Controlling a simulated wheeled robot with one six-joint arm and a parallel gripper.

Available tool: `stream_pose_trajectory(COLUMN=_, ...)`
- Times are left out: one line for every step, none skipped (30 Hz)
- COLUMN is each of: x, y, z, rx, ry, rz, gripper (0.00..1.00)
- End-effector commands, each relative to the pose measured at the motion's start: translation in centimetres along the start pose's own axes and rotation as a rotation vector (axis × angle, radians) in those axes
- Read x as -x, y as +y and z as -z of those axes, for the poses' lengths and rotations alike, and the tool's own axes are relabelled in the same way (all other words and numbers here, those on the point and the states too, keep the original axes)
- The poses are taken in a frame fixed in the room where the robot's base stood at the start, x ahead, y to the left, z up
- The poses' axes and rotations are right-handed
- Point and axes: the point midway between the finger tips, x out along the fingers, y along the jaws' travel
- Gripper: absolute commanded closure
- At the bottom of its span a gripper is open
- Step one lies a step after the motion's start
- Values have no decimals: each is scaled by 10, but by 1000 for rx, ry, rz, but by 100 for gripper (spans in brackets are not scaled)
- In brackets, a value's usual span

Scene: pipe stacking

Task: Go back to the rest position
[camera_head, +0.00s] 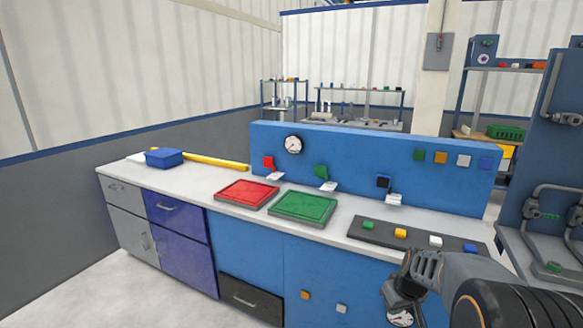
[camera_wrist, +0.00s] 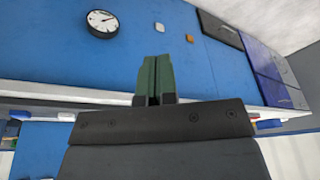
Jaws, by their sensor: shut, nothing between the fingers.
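My gripper (camera_head: 397,288) is at the lower right in the head view, in front of the bench's blue front panel. In the wrist view its two green fingers (camera_wrist: 155,78) are together with nothing between them. The wrist view is turned over and faces the blue panel, with a round gauge (camera_wrist: 103,23), a white block (camera_wrist: 159,27) and an orange block (camera_wrist: 189,38) on it.
The bench top (camera_head: 200,180) carries a red tray (camera_head: 247,194), a green tray (camera_head: 303,206), a blue box (camera_head: 164,158) and a dark strip (camera_head: 380,236) with several coloured blocks. A blue rack (camera_head: 540,140) stands close at the right. The floor at the lower left is clear.

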Motion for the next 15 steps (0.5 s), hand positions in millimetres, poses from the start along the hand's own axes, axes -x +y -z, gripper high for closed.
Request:
stream_pose_trajectory(x=35, y=-20, z=0, rx=-5, ry=9, rz=-7, gripper=100)
stream_pose_trajectory(x=48, y=-30, z=-3, rx=-12, ry=11, rz=-10, gripper=100)
stream_pose_trajectory(x=65, y=-42, z=-7, rx=-24, ry=13, rz=-15, gripper=100)
stream_pose_trajectory(x=77, y=-52, z=-11, rx=-34, ry=16, rz=-19, gripper=100)
stream_pose_trajectory(x=88, y=-60, z=-15, rx=-42, ry=17, rz=-22, gripper=100)
stream_pose_trajectory(x=102, y=-71, z=-21, rx=-55, ry=21, rz=-27, gripper=100)
stream_pose_trajectory(x=112, y=-79, z=-26, rx=-63, ry=22, rz=-30, gripper=100)
stream_pose_trajectory(x=121, y=-86, z=-31, rx=-73, ry=25, rz=-34, gripper=100)
stream_pose_trajectory(x=132, y=-94, z=-38, rx=-86, ry=29, rz=-39, gripper=100)
stream_pose_trajectory(x=140, y=-100, z=-43, rx=-94, ry=32, rz=-42, gripper=100)
stream_pose_trajectory(x=146, y=-106, z=-48, rx=-103, ry=34, rz=-45, gripper=100)
stream_pose_trajectory(x=154, y=-112, z=-54, rx=-114, ry=39, rz=-49, gripper=100)
stream_pose_trajectory(x=160, y=-116, z=-58, rx=-122, ry=41, rz=-52, gripper=100)
stream_pose_trajectory(x=164, y=-119, z=-63, rx=-130, ry=43, rz=-54, gripper=100)
stream_pose_trajectory(x=170, y=-124, z=-68, rx=-139, ry=47, rz=-57, gripper=100)
